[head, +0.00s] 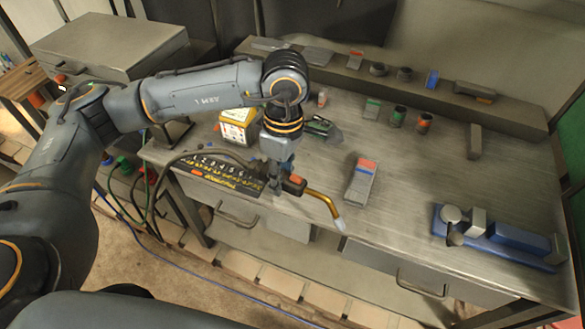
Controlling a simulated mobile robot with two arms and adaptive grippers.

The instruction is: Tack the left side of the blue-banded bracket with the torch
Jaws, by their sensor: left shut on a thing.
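My left gripper (282,184) is shut on the torch, which has an orange-and-dark handle (294,185), a curved brass neck (322,200) and a pale tip (340,224). It holds the torch near the front edge of the steel bench (400,205), the tip pointing down and right. A grey bracket piece (360,188) with a red and bluish band at its far end lies right of the torch, apart from the tip. A small blue-marked piece (432,79) stands on the back ledge. I cannot tell which is the blue-banded bracket. My right gripper is not in view.
A blue vise-like tool (515,243) sits at the right front. Several banded small parts, including a red-topped one (424,122), stand toward the back.

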